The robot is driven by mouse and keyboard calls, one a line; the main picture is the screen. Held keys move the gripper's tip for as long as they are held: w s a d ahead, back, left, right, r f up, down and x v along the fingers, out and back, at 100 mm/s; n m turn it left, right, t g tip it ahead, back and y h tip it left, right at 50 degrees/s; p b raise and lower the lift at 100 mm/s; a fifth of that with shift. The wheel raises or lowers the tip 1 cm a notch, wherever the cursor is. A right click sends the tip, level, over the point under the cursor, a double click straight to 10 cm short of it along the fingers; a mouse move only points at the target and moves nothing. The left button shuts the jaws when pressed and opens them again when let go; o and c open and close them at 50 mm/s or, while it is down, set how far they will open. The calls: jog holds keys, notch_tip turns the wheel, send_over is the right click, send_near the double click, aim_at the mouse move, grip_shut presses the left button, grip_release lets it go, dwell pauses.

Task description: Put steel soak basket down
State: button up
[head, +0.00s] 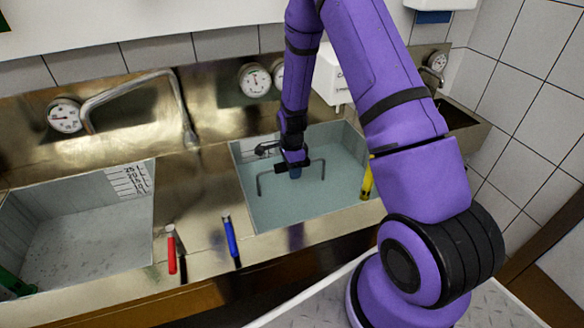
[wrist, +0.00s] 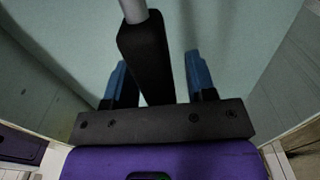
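The steel soak basket shows only as its thin grey arched handle (head: 322,172) in the right-hand basin; the legs go down to the pale water, and the basket body cannot be made out. In the wrist view, the handle's black grip (wrist: 144,55) and a bit of grey rod reach between my fingers. My gripper (head: 294,173) points down into the basin at the handle's middle. Its two blue fingers (wrist: 162,78) stand apart, with a visible gap between the grip and the right finger. The grip overlaps the left finger in view, so contact there is unclear.
The water-filled basin (head: 245,207) has steel walls close around my gripper. A second basin (head: 80,245) lies left. Red (head: 171,248), blue (head: 231,240) and yellow (head: 367,180) handled things sit along the front edges. A tap (head: 130,88) and gauges (head: 254,80) line the back.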

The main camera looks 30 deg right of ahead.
jog(key=shift+r, duration=0.1)
jog(key=s+a+r+n+t, duration=0.1)
jog(key=s+a+r+n, duration=0.15)
jog(key=r, duration=0.85)
jog(key=s+a+r+n+t, duration=0.1)
jog(key=s+r+n, duration=0.25)
jog(key=r, duration=0.75)
jog(key=s+a+r+n, duration=0.1)
jog(key=s+r+n, duration=0.2)
jog(key=r, duration=0.8)
jog(key=s+a+r+n+t, duration=0.1)
jog(key=s+r+n, duration=0.4)
jog(key=s, duration=0.5)
jog(key=s+a+r+n+t, duration=0.2)
jog(key=s+r+n, duration=0.3)
jog(key=s, duration=0.5)
jog(key=shift+s+a+r+n, duration=0.15)
jog(key=shift+s+n, duration=0.15)
jog(key=shift+n, duration=0.3)
